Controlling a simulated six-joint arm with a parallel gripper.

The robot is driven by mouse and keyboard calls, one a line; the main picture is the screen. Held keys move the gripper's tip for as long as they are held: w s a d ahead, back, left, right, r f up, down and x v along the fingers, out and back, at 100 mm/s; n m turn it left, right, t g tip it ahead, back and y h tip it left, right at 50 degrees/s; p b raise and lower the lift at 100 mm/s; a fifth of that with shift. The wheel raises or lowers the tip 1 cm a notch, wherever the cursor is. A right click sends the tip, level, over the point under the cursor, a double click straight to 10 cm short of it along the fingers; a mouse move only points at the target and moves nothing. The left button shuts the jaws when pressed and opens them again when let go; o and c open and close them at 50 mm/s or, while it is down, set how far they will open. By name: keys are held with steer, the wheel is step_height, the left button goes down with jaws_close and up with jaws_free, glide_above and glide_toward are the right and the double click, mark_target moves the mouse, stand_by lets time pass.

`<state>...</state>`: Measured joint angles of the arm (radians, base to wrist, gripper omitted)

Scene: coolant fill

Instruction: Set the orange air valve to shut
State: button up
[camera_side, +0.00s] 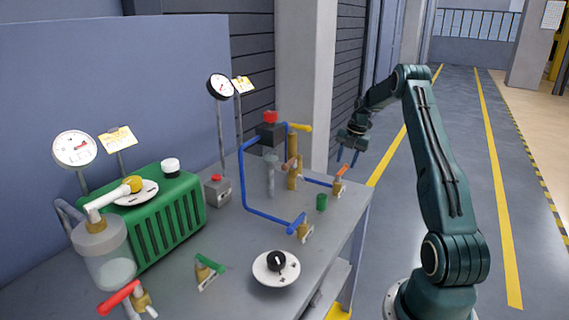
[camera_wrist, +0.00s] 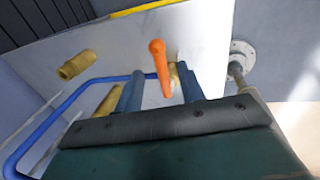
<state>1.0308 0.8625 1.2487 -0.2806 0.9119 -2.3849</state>
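The orange air valve handle (camera_side: 341,170) sits on a brass valve body (camera_side: 337,186) near the right edge of the bench, at the end of a blue pipe. My gripper (camera_side: 347,158) is just above it in the side view. In the wrist view the orange handle (camera_wrist: 160,66) shows lengthwise between the two blue-grey fingers of my gripper (camera_wrist: 160,72). The fingers are apart, one on each side of the handle in the picture. I cannot tell whether either touches it. The brass body is partly hidden behind the right finger.
A small green cup (camera_side: 321,202) is close by. A blue-handled valve (camera_side: 297,223) is nearer the front.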

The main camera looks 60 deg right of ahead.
step_height(320, 180, up, 11)
steer(key=s, duration=0.2)
stand_by(0.3)
steer(key=shift+r, duration=0.1)
steer(key=w+a+r+m, duration=0.1)
steer(key=a+r+m, duration=0.25)
steer(key=a, duration=0.65)
steer(key=w+a+r+m+t, duration=0.1)
steer(key=a+r+m, duration=0.1)
steer(key=a+r, duration=0.5)
steer(key=w+a+r+m, duration=0.2)
steer(key=a+r+m, duration=0.1)
steer(key=a, duration=0.9)
steer(key=s+a+m+t, duration=0.1)
steer(key=s+a+m, duration=0.1)
steer(key=s+a, duration=0.3)
steer(key=s+a+m, duration=0.2)
steer(key=s+a, duration=0.1)
steer(key=a, duration=0.4)
steer(key=s+a+f+m, duration=0.2)
steer(key=s+a, duration=0.2)
steer(key=s, duration=0.1)
steer(key=s+a+f+m+t, duration=0.1)
steer(key=s+a+f+m, duration=0.1)
steer(key=s, duration=0.4)
steer(key=shift+s+a+f+m, duration=0.15)
steer(key=shift+a+f+m, duration=0.25)
steer(key=shift+a+m, duration=0.45)
